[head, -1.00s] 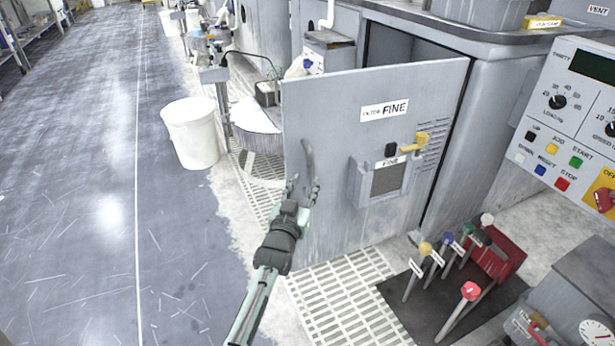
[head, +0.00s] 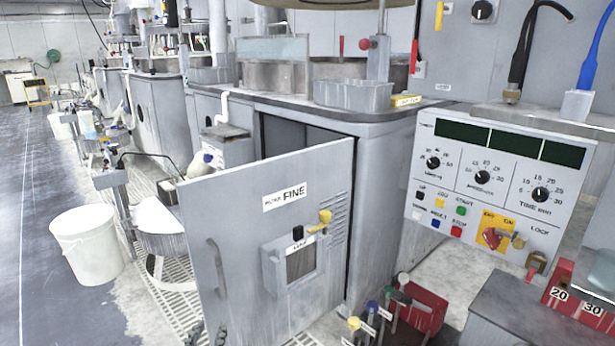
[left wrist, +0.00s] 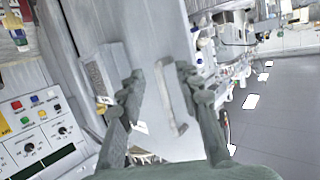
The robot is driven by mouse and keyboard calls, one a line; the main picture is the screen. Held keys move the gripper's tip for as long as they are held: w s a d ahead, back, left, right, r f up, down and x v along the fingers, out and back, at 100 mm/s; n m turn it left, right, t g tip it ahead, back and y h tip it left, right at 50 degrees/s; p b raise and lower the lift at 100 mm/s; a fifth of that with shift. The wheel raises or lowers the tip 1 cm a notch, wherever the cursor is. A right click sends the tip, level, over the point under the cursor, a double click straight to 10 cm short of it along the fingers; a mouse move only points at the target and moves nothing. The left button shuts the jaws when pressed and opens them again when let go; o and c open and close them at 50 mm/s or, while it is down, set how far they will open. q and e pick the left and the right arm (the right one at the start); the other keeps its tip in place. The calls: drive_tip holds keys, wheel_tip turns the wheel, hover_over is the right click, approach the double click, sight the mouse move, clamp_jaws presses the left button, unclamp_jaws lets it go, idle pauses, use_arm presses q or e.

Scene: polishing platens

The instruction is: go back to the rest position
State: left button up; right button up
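My left gripper (head: 208,334) shows only by its fingertips at the bottom edge of the head view, in front of the lower part of the grey FINE door. In the left wrist view my left gripper (left wrist: 162,80) is open, with its two fingers well apart and nothing held. The door's grey handle (head: 217,268) is above the fingertips in the head view. In the left wrist view the handle (left wrist: 170,98) shows beyond the fingers, apparently clear of them. My right gripper is in neither view.
The FINE door (head: 245,225) stands open from its cabinet. A white bucket (head: 86,245) is on the floor at left. Coloured levers (head: 385,310) stand at the bottom right, below a control panel (head: 500,185). The dark aisle floor (head: 30,220) at far left is clear.

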use_arm(q)
drive_tip(key=s+a+f+m+g, duration=0.1)
drive_tip(key=s+f+g, duration=0.4)
drive_tip(key=s, duration=0.9)
drive_tip(key=s+f+m+g, duration=0.1)
drive_tip(key=s+f+g, duration=0.5)
drive_tip(key=s+f, duration=0.4)
drive_tip(key=s, duration=0.4)
drive_tip(key=shift+s+a+f+g, duration=0.15)
drive_tip(key=shift+a+f+g, duration=0.1)
drive_tip(key=shift+a+g, duration=0.1)
